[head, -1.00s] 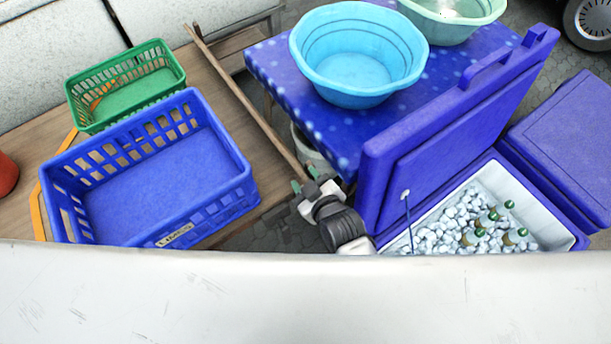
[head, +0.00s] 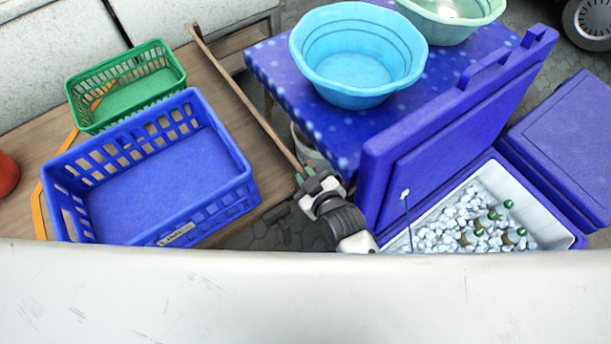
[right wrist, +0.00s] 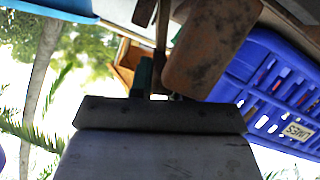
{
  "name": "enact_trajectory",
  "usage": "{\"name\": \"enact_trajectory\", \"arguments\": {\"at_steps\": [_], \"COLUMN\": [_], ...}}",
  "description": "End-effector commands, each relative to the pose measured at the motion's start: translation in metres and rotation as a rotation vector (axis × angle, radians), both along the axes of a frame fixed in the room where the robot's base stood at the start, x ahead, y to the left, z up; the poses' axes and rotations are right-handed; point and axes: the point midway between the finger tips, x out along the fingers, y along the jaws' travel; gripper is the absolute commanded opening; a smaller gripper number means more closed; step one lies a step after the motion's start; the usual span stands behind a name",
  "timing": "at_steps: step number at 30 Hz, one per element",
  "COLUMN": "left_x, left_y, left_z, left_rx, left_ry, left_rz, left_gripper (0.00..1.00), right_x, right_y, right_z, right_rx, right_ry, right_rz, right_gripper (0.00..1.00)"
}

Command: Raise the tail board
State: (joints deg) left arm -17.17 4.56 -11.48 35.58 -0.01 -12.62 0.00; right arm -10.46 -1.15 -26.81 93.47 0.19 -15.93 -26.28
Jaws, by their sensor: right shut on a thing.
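What looks like the tail board (head: 244,98) shows in the head view as a long, narrow brown wooden strip. It runs slantwise along the right end of the wooden bed (head: 50,147). My right gripper (head: 305,174) is at the near lower end of this strip, its green fingertips close together and shut on it. In the right wrist view, a green fingertip (right wrist: 141,76) shows beside dark and brown wooden parts; the grip itself is partly hidden by the gripper body. My left gripper is not in view.
A blue crate (head: 250,185) and a green basket (head: 125,88) stand on the bed. Right of the strip are a blue spotted table (head: 265,62) with basins (head: 355,60) and an open blue cooler (head: 450,120) holding ice and bottles, close beside my right arm.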

Motion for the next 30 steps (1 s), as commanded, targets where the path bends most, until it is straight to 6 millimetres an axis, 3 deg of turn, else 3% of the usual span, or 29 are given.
{"name": "enact_trajectory", "arguments": {"at_steps": [3, 10, 19, 20, 24, 30], "left_x": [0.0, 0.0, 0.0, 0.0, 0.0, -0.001], "left_y": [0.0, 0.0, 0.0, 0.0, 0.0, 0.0], "left_z": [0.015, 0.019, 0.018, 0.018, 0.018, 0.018], "left_rx": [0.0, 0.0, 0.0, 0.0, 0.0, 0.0], "left_ry": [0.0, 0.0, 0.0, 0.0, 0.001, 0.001], "left_rz": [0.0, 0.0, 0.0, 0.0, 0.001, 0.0], "left_gripper": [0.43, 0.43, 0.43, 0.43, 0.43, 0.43], "right_x": [0.008, 0.022, 0.023, 0.023, 0.023, 0.022], "right_y": [-0.011, -0.029, -0.032, -0.032, -0.031, -0.03], "right_z": [0.007, 0.004, 0.003, 0.003, 0.003, 0.003], "right_rx": [0.083, 0.169, 0.167, 0.166, 0.169, 0.17], "right_ry": [0.063, 0.127, 0.125, 0.124, 0.124, 0.126], "right_rz": [0.004, 0.0, -0.001, -0.002, -0.001, 0.0], "right_gripper": [0.0, 0.0, 0.0, 0.22, 0.43, 0.43]}}
